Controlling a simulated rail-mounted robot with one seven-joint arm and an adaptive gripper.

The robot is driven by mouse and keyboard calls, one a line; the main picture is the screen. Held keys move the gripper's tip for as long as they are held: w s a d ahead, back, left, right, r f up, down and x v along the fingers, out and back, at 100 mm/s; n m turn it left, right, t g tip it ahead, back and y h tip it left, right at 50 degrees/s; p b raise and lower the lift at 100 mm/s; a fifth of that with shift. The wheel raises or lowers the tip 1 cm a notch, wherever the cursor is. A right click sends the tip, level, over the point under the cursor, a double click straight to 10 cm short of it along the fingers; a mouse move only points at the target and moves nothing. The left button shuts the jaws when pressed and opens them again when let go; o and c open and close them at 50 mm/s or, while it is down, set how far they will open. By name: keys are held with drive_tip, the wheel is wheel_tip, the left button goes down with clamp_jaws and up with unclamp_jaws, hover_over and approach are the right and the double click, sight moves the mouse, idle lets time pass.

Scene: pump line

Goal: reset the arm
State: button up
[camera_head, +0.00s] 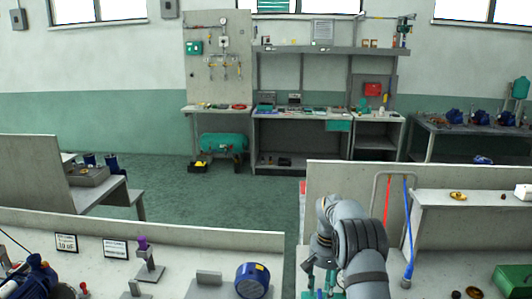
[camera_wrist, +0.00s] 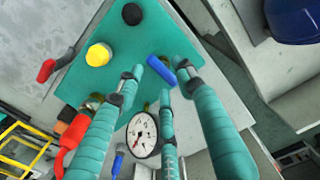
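My gripper (camera_wrist: 163,82) has teal ribbed fingers, which stand apart in the wrist view with a gap between them. A teal board (camera_wrist: 84,66) lies beyond the fingers, carrying a yellow knob (camera_wrist: 98,55) and a black knob (camera_wrist: 132,14). A blue piece (camera_wrist: 160,69) shows near the fingertips; I cannot tell whether a finger touches it. A white dial gauge (camera_wrist: 142,134) shows between the fingers. In the head view my grey arm reaches down at the lower middle right, with my gripper (camera_head: 318,274) low beside it, partly hidden.
A red-handled part (camera_wrist: 76,130) shows beside the left finger. The right bench has a low partition (camera_head: 430,173), a blue hose tool (camera_head: 408,235) and a green tray (camera_head: 512,281). A blue motor (camera_head: 252,280) stands on the left bench. The floor (camera_head: 225,207) behind is open.

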drive_tip(key=shift+f, duration=0.55)
drive_tip(key=n+p, duration=0.1)
drive_tip(key=n, duration=0.2)
drive_tip(key=shift+r, duration=0.1)
drive_tip(key=shift+w+n, duration=0.1)
drive_tip(key=shift+n, duration=0.3)
